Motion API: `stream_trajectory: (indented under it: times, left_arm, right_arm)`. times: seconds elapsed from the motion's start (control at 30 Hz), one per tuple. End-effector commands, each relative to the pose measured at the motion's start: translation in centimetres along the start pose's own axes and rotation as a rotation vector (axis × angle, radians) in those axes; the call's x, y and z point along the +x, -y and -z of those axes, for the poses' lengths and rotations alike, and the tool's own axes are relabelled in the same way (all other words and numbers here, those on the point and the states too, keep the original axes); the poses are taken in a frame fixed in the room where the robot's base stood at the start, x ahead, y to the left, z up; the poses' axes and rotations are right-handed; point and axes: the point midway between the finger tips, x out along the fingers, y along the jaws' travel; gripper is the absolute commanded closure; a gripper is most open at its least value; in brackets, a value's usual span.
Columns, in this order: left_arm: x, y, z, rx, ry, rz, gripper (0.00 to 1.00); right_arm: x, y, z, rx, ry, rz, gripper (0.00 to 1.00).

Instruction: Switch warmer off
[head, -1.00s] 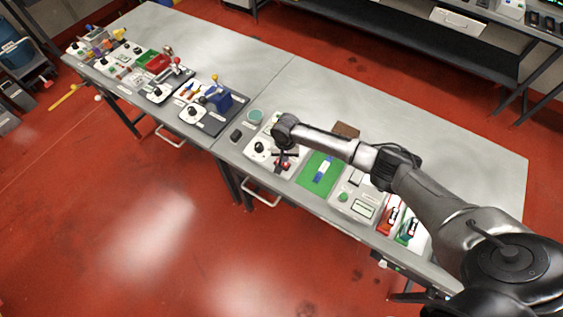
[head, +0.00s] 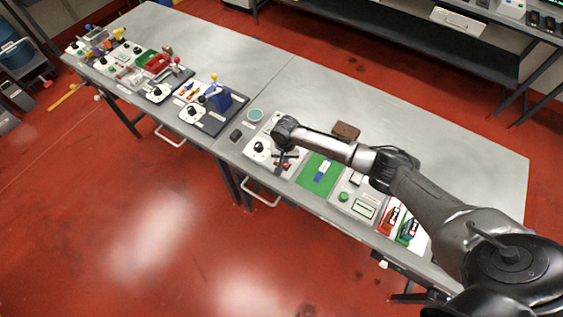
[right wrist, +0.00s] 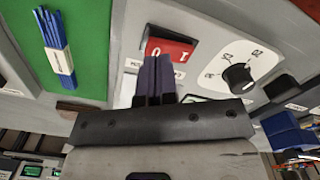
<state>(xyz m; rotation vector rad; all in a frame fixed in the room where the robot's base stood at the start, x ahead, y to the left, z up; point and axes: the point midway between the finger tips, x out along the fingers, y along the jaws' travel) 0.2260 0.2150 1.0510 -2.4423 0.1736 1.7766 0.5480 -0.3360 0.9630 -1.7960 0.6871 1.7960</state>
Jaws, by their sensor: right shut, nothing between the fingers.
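A pale warmer panel (head: 262,134) lies near the table's front edge. In the right wrist view a red rocker switch (right wrist: 184,51) marked 0 and 1 sits on it, beside a white dial plate with a black knob (right wrist: 238,76). The knob also shows in the head view (head: 259,147). My right gripper (head: 286,164) is shut and empty over the panel. In the right wrist view its dark fingertips (right wrist: 158,62) overlap the switch between the 0 and the 1. I cannot tell whether they touch it or which side is pressed. My left gripper is not in view.
A green mat (head: 314,181) with a bundle of blue sticks (right wrist: 56,50) lies right of the panel. A brown block (head: 346,131) stands behind my right arm. A grey-and-green panel (head: 352,201) is farther right.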

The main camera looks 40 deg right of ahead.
Motion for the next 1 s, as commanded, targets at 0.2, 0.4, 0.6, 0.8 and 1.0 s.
stream_trajectory:
  times: [0.2, 0.4, 0.6, 0.8, 1.0]
  left_arm:
    - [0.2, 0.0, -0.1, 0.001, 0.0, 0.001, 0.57]
    - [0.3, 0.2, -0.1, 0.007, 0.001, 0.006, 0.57]
    - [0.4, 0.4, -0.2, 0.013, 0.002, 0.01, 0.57]
    - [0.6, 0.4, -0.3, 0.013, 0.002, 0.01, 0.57]
    - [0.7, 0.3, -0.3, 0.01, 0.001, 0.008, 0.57]
  right_arm:
    - [0.4, 0.0, 0.0, 0.0, 0.0, 0.0, 1.0]
    - [0.7, 0.0, 0.0, 0.0, 0.0, 0.0, 1.0]
    - [0.9, 0.0, 0.0, 0.0, 0.0, 0.0, 1.0]
    - [1.2, 0.0, 0.0, 0.0, 0.0, 0.0, 1.0]
    - [1.5, 0.0, 0.0, 0.0, 0.0, 0.001, 1.0]
